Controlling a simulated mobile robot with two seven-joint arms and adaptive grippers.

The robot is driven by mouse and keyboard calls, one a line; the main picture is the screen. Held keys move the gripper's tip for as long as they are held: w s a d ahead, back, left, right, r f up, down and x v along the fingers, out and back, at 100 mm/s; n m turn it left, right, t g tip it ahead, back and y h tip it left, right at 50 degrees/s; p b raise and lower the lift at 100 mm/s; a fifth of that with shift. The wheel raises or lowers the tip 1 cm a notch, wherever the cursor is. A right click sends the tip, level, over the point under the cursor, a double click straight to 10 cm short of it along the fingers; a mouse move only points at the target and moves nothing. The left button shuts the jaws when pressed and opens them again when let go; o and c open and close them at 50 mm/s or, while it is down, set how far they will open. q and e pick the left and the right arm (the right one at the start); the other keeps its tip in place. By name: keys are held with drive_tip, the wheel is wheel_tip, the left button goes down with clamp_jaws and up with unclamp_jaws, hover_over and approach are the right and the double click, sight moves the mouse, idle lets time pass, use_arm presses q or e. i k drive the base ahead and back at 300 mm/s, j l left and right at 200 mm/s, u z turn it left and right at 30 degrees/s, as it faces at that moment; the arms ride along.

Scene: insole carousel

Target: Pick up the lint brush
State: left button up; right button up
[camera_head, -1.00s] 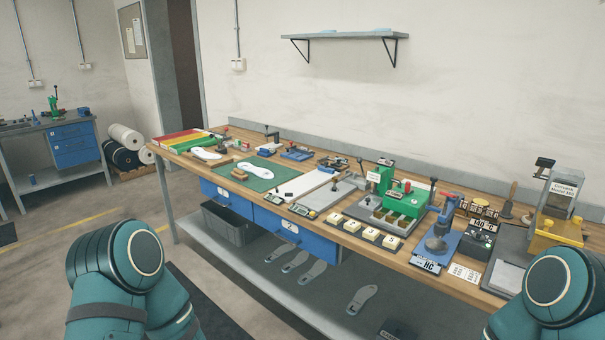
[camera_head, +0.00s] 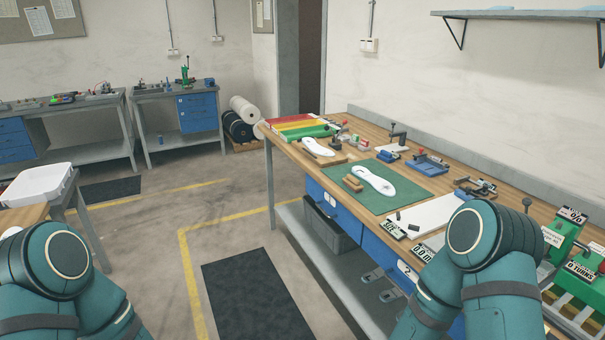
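A small wooden block (camera_head: 352,184), which may be the lint brush, lies on the left part of the green mat (camera_head: 415,188). A white insole (camera_head: 375,181) lies beside it on the mat. Another wooden piece (camera_head: 331,160) lies by a second white insole (camera_head: 317,147) farther along the bench. I cannot tell for certain which one is the brush. Both of my teal arms show at the lower corners, but neither gripper is in view.
The wooden workbench (camera_head: 284,143) holds colored trays (camera_head: 300,126) at its far end and tools along the back. A grey bin (camera_head: 330,234) sits underneath. Open floor with a dark mat (camera_head: 258,295) lies left of the bench. A table (camera_head: 62,197) stands at left.

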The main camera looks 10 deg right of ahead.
sight(354, 184)
drive_tip(key=i+j+z, duration=0.1)
drive_tip(key=i, duration=0.3)
drive_tip(key=i+j+z, duration=0.1)
drive_tip(key=i+j, duration=0.15)
drive_tip(key=i+j+z, duration=0.1)
drive_tip(key=i+j, duration=0.15)
drive_tip(key=i, duration=0.25)
drive_tip(key=i+j+z, duration=0.25)
drive_tip(key=z, duration=0.15)
drive_tip(key=i+j+z, duration=0.3)
drive_tip(key=z, duration=0.15)
drive_tip(key=i+j+z, duration=0.15)
drive_tip(key=j+z, duration=0.25)
drive_tip(key=i+j+z, duration=0.1)
drive_tip(key=j+z, duration=0.3)
drive_tip(key=j, duration=0.15)
